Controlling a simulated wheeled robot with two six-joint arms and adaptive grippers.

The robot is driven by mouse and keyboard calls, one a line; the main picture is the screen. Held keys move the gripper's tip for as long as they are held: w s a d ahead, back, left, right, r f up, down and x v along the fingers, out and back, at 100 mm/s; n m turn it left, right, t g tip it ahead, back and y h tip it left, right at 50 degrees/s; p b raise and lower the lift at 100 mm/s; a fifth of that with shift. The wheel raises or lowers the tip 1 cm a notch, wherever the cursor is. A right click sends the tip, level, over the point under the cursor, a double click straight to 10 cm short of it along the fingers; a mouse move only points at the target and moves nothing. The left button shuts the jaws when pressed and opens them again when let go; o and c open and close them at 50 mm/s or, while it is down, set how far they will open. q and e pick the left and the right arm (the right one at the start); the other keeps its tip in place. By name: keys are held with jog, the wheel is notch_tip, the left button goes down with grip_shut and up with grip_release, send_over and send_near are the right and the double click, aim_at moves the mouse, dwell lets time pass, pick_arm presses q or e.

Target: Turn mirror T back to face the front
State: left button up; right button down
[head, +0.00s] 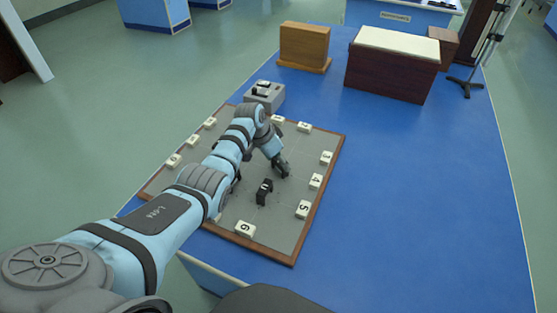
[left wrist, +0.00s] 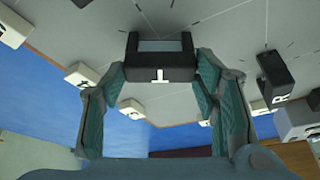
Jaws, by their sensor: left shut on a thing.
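Mirror T (left wrist: 152,66), a black block with a white T on it and an upright frame, sits between the fingers of my left gripper (head: 281,168) in the left wrist view. The gripper reaches down over the grey board and is shut on the mirror. In the head view the gripper largely hides mirror T, so I cannot tell its exact facing there. My right gripper is in neither view.
A black block marked R (left wrist: 276,72) stands beside mirror T. Another black block (head: 264,192) stands near the gripper; its letter is unreadable. White number tiles (head: 303,209) line the wood-edged board (head: 285,228). A grey box (head: 265,96) stands behind. The blue table is clear at right.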

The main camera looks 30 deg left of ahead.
pick_arm(q)
jog(key=m+b, duration=0.1)
jog(key=b, duration=0.1)
jog(key=m+h+b, duration=0.1)
jog(key=m+b, duration=0.1)
jog(key=b, duration=0.1)
jog(key=m+g+b, duration=0.1)
jog(key=m+b, duration=0.1)
jog(key=shift+w+f+h+b, duration=0.15)
jog(key=shift+f+h+b, duration=0.15)
jog(key=shift+b, duration=0.1)
jog(key=shift+a+r+m+b, duration=0.1)
jog(key=shift+r+m+b, duration=0.2)
jog(key=shift+m+b, duration=0.45)
jog(key=o, duration=1.2)
jog(key=shift+g, duration=0.3)
jog(key=shift+c, duration=0.2)
jog(key=v, duration=1.2)
